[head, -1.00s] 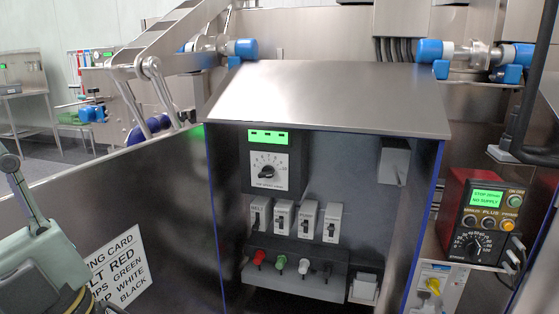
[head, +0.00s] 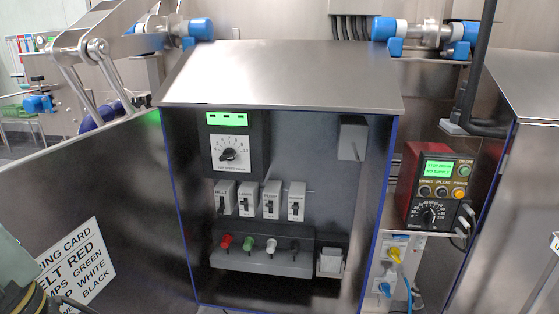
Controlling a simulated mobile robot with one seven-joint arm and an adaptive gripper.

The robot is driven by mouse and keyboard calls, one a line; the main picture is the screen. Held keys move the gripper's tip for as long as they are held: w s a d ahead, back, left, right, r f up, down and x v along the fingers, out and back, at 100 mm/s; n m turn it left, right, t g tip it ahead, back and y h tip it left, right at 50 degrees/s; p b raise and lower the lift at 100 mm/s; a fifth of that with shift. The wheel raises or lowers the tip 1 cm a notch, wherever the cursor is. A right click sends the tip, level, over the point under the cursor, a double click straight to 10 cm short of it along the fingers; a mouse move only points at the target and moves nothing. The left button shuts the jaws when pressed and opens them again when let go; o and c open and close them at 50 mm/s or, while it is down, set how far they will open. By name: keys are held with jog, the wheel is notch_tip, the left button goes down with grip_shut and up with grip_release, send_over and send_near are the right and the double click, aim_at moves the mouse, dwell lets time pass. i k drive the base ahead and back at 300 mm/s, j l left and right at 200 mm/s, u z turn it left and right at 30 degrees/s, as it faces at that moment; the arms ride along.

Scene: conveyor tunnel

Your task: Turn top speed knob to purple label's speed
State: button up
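The speed knob (head: 228,154) is a black round knob on a white scale plate, high in the open cabinet, under a small green display (head: 228,119). Its pointer is too small to read surely. No purple label shows clearly. A second black knob (head: 432,213) is on the red-sided control box (head: 412,190) to the right, which has its own green display. Part of my arm shows at the lower left corner, well apart from both knobs. My gripper's fingertips are not in view.
The steel cabinet (head: 280,75) has a sloped hood and side walls around the knob. Below the knob are several switches (head: 246,200) and coloured plugs (head: 249,244). A wiring card (head: 75,265) is on the left panel. Sockets with cables (head: 396,262) are at the right.

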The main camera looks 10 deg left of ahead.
aim_at(229, 155)
jog(key=z, duration=0.8)
jog(key=l+z, duration=0.15)
jog(key=z, duration=0.25)
jog(key=l+z, duration=0.15)
jog(key=z, duration=0.25)
jog(key=l+z, duration=0.15)
jog(key=z, duration=0.25)
jog(key=i+l, duration=0.1)
